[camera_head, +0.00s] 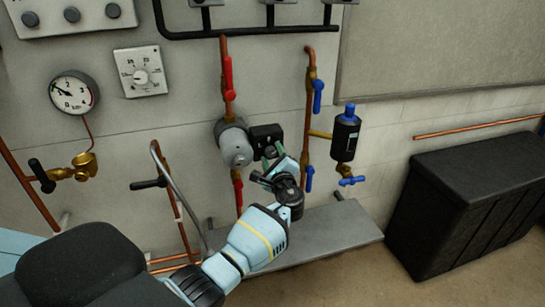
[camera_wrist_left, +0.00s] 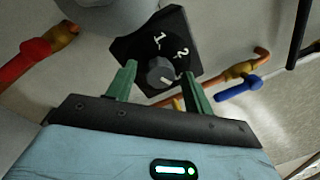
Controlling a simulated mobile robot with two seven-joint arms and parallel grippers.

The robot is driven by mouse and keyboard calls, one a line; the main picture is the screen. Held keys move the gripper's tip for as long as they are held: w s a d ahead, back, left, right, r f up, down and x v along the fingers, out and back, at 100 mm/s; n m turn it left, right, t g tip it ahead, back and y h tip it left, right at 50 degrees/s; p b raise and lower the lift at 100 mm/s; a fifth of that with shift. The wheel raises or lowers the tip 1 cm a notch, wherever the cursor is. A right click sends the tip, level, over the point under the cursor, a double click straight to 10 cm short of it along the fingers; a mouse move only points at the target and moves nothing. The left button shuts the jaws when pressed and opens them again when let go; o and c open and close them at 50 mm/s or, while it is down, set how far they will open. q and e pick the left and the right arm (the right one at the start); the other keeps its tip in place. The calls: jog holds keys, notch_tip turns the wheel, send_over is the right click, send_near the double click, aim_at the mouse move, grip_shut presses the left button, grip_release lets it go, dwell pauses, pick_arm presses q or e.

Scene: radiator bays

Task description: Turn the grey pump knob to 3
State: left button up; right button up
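The grey pump knob (camera_wrist_left: 160,71) sits on a black control box (camera_wrist_left: 150,45) with white numerals 1 and 2 visible; no 3 is clearly readable. A light mark shows on the knob's lower right. In the head view the black box (camera_head: 266,138) is fixed beside the round grey pump (camera_head: 235,145). My left gripper (camera_wrist_left: 159,84) is open, its green fingers apart on either side of the knob, with visible gaps. In the head view the left gripper (camera_head: 274,158) is just below the box and partly hides the knob. My right gripper is in neither view.
Copper pipes with red valve handles (camera_head: 228,78) and blue handles (camera_head: 317,95) flank the pump. A black cylinder (camera_head: 345,137) hangs to the right. A grey ledge (camera_head: 335,228) lies below, and a black chest (camera_head: 460,200) stands at right.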

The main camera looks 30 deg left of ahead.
pick_arm(q)
jog(key=v, duration=0.7)
jog(key=shift+s+d, duration=0.3)
dwell(0.4)
jog(key=s+d+f+n+g+h, duration=0.1)
jog(key=s+d+f+h, duration=0.15)
jog(key=s+f, duration=0.45)
jog(key=s+d+f+n+g+h, duration=0.15)
jog(key=s+f+h, duration=0.3)
jog(key=f, duration=0.45)
jog(key=s+d+f+n+h, duration=0.25)
jog(key=s+f, duration=0.35)
jog(key=f, duration=0.3)
jog(key=s+d+f+n+h, duration=0.1)
jog(key=s+d+n+h, duration=0.2)
jog(key=s, duration=0.8)
jog(key=s+d+f+n+g+h, duration=0.1)
jog(key=s+n, duration=0.5)
jog(key=s, duration=0.6)
jog(key=d+f+h, duration=0.1)
jog(key=d+h, duration=0.1)
jog(key=d, duration=0.1)
jog(key=shift+s+d+n, duration=0.2)
jog(key=shift+d+n, duration=0.05)
jog(key=shift+n, duration=0.05)
jog(key=shift+f+g, duration=0.1)
jog(key=shift+g, duration=0.25)
